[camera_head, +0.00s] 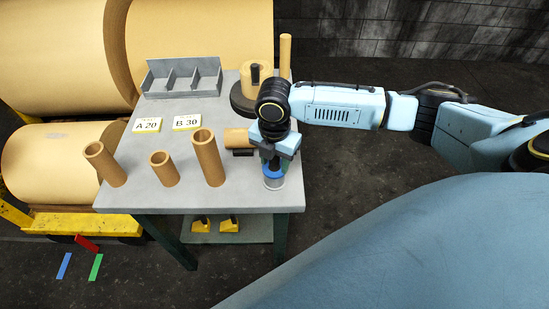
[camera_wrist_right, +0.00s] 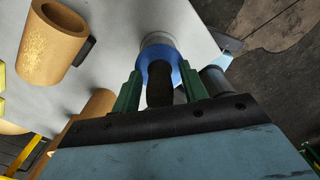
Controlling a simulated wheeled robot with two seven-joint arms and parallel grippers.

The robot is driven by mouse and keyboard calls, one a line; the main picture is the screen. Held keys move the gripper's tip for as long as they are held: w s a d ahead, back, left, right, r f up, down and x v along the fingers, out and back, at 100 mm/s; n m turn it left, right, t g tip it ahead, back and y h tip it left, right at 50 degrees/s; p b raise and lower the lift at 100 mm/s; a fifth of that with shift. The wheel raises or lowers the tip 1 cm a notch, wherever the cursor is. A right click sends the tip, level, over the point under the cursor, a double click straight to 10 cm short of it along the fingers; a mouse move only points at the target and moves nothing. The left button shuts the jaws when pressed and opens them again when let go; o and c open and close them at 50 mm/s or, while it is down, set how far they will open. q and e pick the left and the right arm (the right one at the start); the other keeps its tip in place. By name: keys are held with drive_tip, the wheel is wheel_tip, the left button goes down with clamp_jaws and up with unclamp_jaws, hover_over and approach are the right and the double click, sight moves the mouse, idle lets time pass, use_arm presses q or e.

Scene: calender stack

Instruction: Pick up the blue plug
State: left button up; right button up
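The blue plug (camera_head: 273,171) is at the front right corner of the grey table, over a pale grey round piece (camera_head: 274,183). In the right wrist view the blue plug (camera_wrist_right: 174,72) has a dark handle (camera_wrist_right: 160,92) pointing at the camera. My right gripper (camera_head: 272,158) reaches down over the plug from above. In the wrist view its green fingers (camera_wrist_right: 160,88) stand on either side of the dark handle, with blue showing in the gaps, so it looks open. Whether the plug sits inside the grey piece is hard to tell. My left gripper is out of view.
Cardboard tubes (camera_head: 208,158) stand on the grey table (camera_head: 235,198) left of the plug, and another tube (camera_head: 238,138) lies close behind. A grey divided bin (camera_head: 182,77) and label cards (camera_head: 187,122) are farther back.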

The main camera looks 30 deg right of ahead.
drive_tip(key=shift+f, duration=0.2)
clamp_jaws()
drive_tip(key=shift+r+p, duration=0.4)
drive_tip(key=shift+r+p, duration=0.25)
drive_tip(key=shift+p, duration=0.05)
drive_tip(key=shift+r+p, duration=2.95)
drive_tip(key=shift+p, duration=0.7)
